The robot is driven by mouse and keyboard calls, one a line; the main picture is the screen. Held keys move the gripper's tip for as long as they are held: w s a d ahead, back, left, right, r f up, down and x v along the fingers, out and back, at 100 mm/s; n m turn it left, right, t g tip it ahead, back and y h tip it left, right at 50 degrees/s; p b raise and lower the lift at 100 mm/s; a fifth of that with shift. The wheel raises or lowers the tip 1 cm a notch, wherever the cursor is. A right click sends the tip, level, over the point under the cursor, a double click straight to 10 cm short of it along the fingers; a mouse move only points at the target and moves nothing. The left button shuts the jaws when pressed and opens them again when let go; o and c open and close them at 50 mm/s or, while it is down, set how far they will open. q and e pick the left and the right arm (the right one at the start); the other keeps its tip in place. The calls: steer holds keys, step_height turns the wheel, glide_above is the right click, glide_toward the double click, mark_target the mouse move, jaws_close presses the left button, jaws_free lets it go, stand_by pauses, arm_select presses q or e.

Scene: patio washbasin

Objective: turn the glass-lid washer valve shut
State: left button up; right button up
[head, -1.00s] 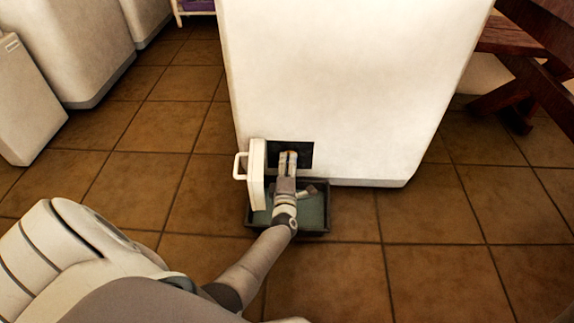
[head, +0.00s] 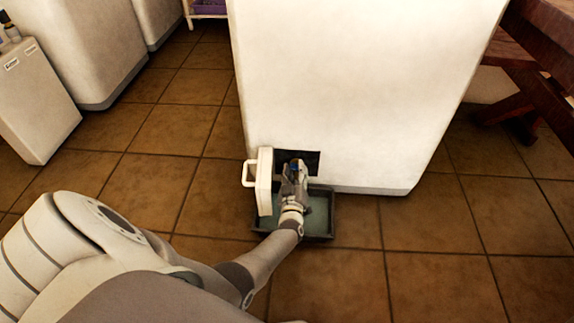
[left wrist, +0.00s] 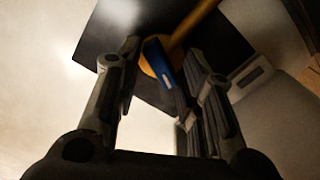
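The washer (head: 350,90) is a large white cabinet with a dark square opening low on its front. In the left wrist view the valve shows inside it as a yellow pipe (left wrist: 194,26) with a blue lever (left wrist: 163,64). My left gripper (head: 294,170) reaches into the opening. In the left wrist view its fingers are open, one on each side of the lever. The right finger is close to the lever, and I cannot tell if it touches. The left finger stands apart from it. The washer's lid is out of view. My right gripper is not in view.
The white hatch door (head: 264,182) stands open just left of my gripper, its handle (head: 247,173) facing left. A dark tray (head: 319,238) with greenish liquid lies on the tiles under the opening. A wooden bench stands at right. A white container (head: 35,100) stands at left.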

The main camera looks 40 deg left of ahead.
arm_select(q)
steer(key=m+p, duration=0.1)
steer(key=m, duration=0.3)
steer(key=shift+w+d+r+m, duration=0.1)
steer(key=shift+m, duration=0.3)
steer(key=s+d+r+m+g+h+p, duration=0.1)
steer(key=s+d+m+g+h+p, duration=0.1)
steer(key=s+d+p, duration=0.3)
steer(key=s+d+r+m+g+h+p, duration=0.2)
steer(key=s+d+h+p, duration=0.2)
steer(key=s+p, duration=0.8)
steer(key=s+d+r+m+g+h+p, duration=0.2)
steer(key=s+d+p, duration=0.4)
steer(key=p, duration=0.6)
steer(key=s+m+h, duration=0.1)
steer(key=s, duration=0.1)
steer(key=shift+s, duration=0.35)
